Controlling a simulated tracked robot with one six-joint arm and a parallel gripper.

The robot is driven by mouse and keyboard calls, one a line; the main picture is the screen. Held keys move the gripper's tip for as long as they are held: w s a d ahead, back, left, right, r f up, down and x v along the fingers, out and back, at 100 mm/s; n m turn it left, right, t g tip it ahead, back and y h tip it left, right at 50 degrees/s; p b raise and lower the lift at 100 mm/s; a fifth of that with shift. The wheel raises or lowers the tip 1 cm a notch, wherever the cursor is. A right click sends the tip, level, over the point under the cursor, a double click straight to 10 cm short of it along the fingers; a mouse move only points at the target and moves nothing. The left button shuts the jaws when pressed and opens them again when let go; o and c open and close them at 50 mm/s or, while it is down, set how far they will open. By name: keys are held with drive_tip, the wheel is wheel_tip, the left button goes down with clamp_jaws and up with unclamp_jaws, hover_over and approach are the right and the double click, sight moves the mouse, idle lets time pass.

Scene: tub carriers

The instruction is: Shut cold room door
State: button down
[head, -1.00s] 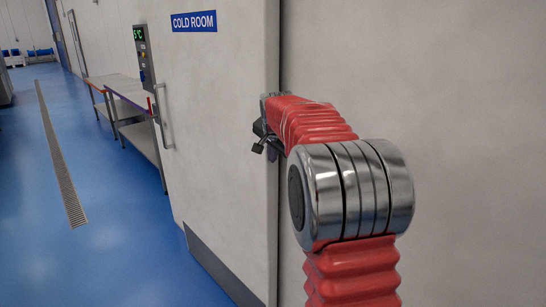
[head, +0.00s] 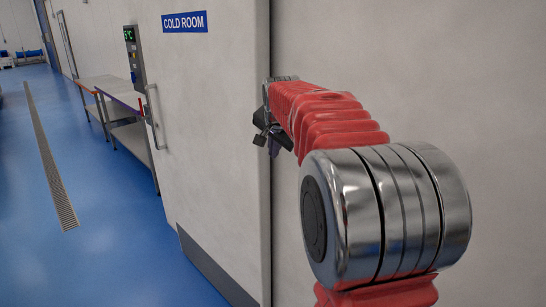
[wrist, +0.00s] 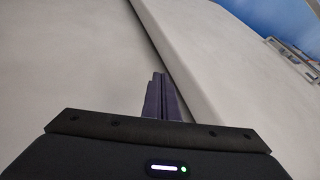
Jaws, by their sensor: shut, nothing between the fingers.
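The cold room door (head: 215,110) is a pale slab with a blue COLD ROOM sign (head: 185,22), a vertical bar handle (head: 153,117) near its left edge and a dark kick plate (head: 212,268). It stands proud of the pale wall (head: 400,70) on the right. My gripper (head: 270,135) is at the door's right edge, partly hidden by my red-sleeved arm. In the wrist view my dark fingers (wrist: 160,92) are together and empty, beside the door's edge (wrist: 188,62). I cannot tell whether they touch it.
A control panel (head: 135,55) with a green readout is left of the door. Metal tables (head: 122,105) stand along the wall beyond the handle. The blue floor (head: 105,210) on the left is open, with a long drain grate (head: 50,165).

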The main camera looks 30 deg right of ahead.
drive_tip(key=v, duration=0.4)
drive_tip(key=shift+n, duration=0.3)
idle(0.4)
drive_tip(key=s+a+f+n+g+y, duration=0.1)
drive_tip(key=s+a+f+n+g, duration=0.1)
drive_tip(key=s+a+f+n, duration=0.5)
drive_tip(key=s+a+f+n+y, duration=0.1)
drive_tip(key=s+a+f+n, duration=0.2)
drive_tip(key=s+a, duration=0.5)
drive_tip(key=s+a+f+n+y, duration=0.1)
drive_tip(key=s+a+f+n, duration=0.2)
drive_tip(key=s+a, duration=0.6)
drive_tip(key=s+f, duration=0.1)
drive_tip(key=s, duration=0.6)
drive_tip(key=shift+s+a+f+t, duration=0.15)
drive_tip(key=shift+s+f+t, duration=0.1)
drive_tip(key=shift+s+t, duration=0.15)
